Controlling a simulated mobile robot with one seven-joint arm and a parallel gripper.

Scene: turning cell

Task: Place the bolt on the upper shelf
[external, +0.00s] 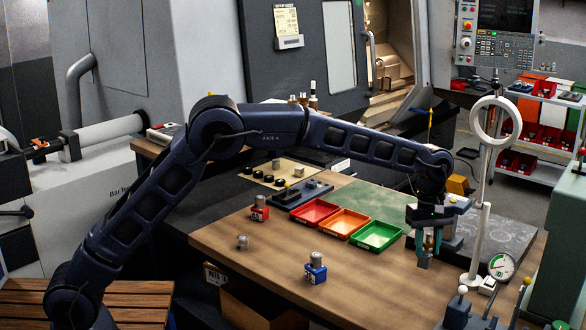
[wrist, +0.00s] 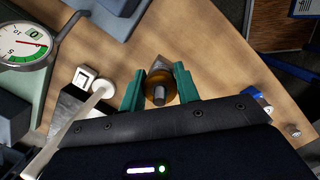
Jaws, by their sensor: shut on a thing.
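My gripper (external: 425,262) is at the right side of the wooden table, pointing down, low over the top. Its teal fingers, also in the wrist view (wrist: 159,88), are shut on a brass-and-grey piece (wrist: 158,98) with a round brass collar and a grey stem. I cannot tell for sure whether this is the bolt. A small silver flanged piece (external: 242,241) stands upright on the table at left, apart from my gripper. A shelf cart (external: 541,97) stands at the back right; its upper shelf holds red bins and small items.
Red (external: 314,213), orange (external: 346,223) and green (external: 376,236) trays sit left of my gripper. A white stand with a ring (external: 484,215) and a dial gauge (external: 501,266) are close on its right. A blue block (external: 315,271) stands nearer the front.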

